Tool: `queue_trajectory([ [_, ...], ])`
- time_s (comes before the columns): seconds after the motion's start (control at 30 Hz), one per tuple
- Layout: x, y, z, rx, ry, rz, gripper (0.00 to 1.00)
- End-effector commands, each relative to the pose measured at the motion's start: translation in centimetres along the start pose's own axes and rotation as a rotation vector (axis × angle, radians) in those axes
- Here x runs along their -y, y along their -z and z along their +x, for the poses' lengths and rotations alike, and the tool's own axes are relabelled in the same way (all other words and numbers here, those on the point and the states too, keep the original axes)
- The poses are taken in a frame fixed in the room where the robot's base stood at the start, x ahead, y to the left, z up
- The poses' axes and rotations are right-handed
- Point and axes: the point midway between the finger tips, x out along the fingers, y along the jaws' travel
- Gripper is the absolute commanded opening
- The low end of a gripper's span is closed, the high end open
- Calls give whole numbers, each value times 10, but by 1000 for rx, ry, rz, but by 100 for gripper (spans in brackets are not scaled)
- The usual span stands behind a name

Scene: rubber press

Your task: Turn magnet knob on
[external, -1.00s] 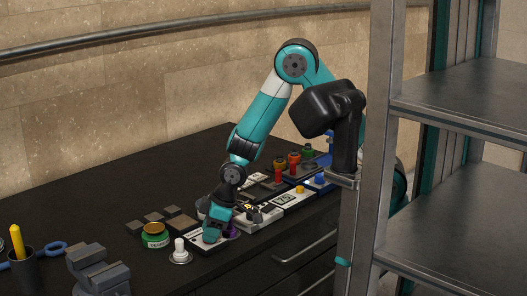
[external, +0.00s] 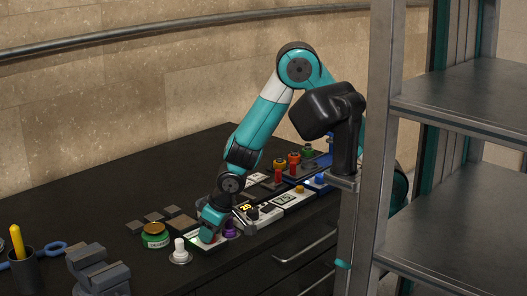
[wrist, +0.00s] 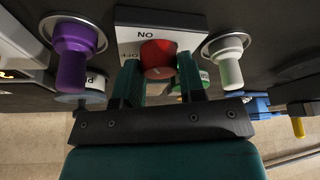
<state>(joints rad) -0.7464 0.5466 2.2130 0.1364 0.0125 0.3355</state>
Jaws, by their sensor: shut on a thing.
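A red knob (wrist: 158,58) sits on a white plate (wrist: 135,36) marked ON and OFF, whose lettering appears upside down in the wrist view. My gripper (wrist: 157,72) has one finger on each side of the red knob and is shut on it. In the external view my gripper (external: 210,236) is low over the plate at the front of the bench, and it mostly hides the knob. The knob's exact pointing direction is hard to tell.
A purple knob (wrist: 72,62) and a white knob (wrist: 229,68) stand close on either side. A green jar (external: 155,236), a vise (external: 97,270) and a row of panels with coloured knobs (external: 293,199) share the black bench. A metal shelf (external: 460,95) stands at right.

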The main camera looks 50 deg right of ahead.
Motion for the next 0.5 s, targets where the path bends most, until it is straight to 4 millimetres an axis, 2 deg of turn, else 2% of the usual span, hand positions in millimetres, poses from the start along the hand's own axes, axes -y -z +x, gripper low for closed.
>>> queue_trajectory([
  [0.27,0,1,0,-2,0,2,13],
  [0.3,0,1,0,-2,0,2,41],
  [0.37,0,1,0,-2,0,1,55],
  [0.4,0,1,0,-2,0,1,61],
  [0.5,0,0,0,-1,0,1,61],
])
